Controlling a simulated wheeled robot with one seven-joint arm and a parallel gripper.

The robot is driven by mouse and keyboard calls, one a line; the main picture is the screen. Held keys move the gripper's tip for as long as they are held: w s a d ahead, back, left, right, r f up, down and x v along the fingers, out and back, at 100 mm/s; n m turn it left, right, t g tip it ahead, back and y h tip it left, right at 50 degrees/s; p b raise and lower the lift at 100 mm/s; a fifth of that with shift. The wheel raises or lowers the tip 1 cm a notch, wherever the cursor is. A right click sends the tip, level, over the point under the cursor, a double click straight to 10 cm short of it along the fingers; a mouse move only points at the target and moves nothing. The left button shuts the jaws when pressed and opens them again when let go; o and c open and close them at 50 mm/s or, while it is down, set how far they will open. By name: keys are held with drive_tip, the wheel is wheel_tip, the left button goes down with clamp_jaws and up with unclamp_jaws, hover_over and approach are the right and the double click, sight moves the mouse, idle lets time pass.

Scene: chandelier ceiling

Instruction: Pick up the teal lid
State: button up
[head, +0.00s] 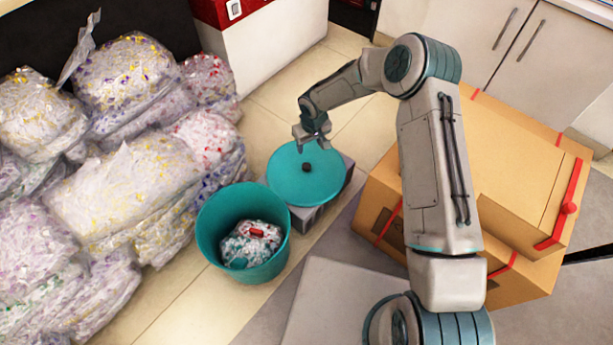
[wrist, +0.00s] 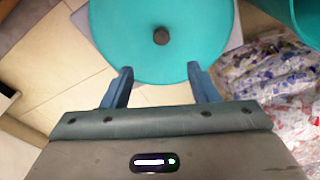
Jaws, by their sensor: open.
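The teal lid (head: 290,182) is a round disc with a small dark knob (head: 306,167) at its middle. It lies on a grey box (head: 313,213) beside the teal bin. In the wrist view the lid (wrist: 120,22) fills the top middle, with its knob (wrist: 161,36) beyond my fingertips. My gripper (head: 312,138) is at the lid's far edge in the head view. In the wrist view its two fingers (wrist: 160,70) are spread apart with nothing between them, and the knob lies nearly in line with the gap. I cannot tell the height above the lid.
An open teal bin (head: 207,238) holding a plastic bag stands just left of the box. Clear bags of coloured scraps (head: 130,190) are piled at the left. Cardboard boxes (head: 520,170) with red tape stand at the right. Tiled floor behind the lid is clear.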

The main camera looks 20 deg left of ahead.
drive_tip(key=b, duration=0.3)
hover_over(306, 165)
drive_tip(key=s, duration=0.1)
drive_tip(key=f, duration=0.9)
drive_tip(key=shift+s+d+f, duration=0.15)
drive_tip(key=shift+d+f, duration=0.2)
drive_tip(key=shift+d, duration=0.05)
drive_tip(key=f+b, duration=0.2)
drive_tip(key=f, duration=0.1)
drive_tip(key=w+f+b, duration=0.1)
drive_tip(key=f, duration=0.1)
drive_tip(key=shift+a, duration=0.25)
drive_tip(key=c, duration=1.1)
